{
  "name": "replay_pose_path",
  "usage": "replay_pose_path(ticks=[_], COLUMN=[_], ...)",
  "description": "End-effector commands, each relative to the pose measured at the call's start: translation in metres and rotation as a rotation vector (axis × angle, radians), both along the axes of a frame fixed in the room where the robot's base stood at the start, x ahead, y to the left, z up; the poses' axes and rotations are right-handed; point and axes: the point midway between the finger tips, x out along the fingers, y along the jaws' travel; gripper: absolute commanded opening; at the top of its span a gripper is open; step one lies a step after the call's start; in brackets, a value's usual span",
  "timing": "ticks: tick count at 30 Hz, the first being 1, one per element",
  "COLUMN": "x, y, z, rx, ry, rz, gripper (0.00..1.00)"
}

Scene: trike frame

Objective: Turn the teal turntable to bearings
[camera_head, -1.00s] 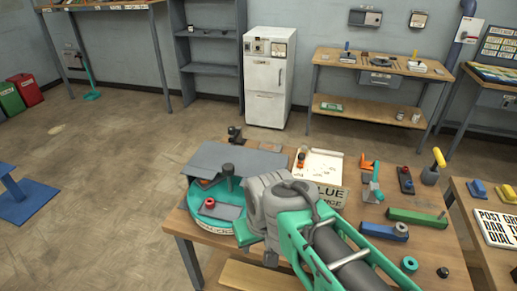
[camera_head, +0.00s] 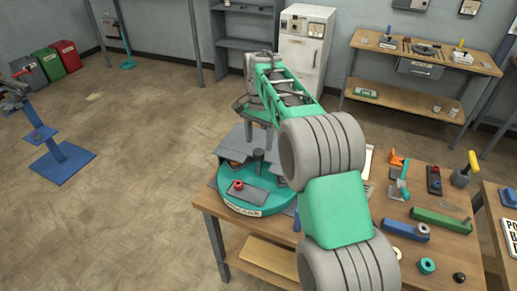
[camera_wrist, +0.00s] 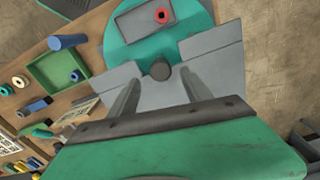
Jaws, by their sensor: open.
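The teal turntable (camera_head: 228,199) sits at the left end of the wooden workbench. It bears a grey tray with a red ring-shaped part (camera_head: 238,185), grey plates and an upright dark post (camera_head: 258,161). A label on its front rim is too small to read surely. In the wrist view the teal disc (camera_wrist: 118,48) lies ahead, and the round post top (camera_wrist: 160,70) shows just beyond and between the fingertips. My gripper (camera_wrist: 160,88) is open, pointing down over the turntable with nothing between its fingers. My arm hides part of the turntable's right side in the head view.
A blue stand (camera_head: 62,162) is on the floor at left.

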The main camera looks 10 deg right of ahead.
Motion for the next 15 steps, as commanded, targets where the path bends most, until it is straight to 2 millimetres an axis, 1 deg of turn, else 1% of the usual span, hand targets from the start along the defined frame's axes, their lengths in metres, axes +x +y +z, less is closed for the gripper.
replay_pose_path(ticks=[3, 7, 10, 15], x=[-0.001, -0.001, 0.0, 0.0], y=[0.0, 0.001, 0.001, 0.001], z=[-0.023, -0.041, -0.048, -0.049], rx=[0.0, 0.0, -0.001, 0.0], ry=[0.003, 0.001, -0.001, -0.001], rz=[0.002, 0.003, 0.004, 0.004], gripper=[0.57, 0.57, 0.57, 0.57])
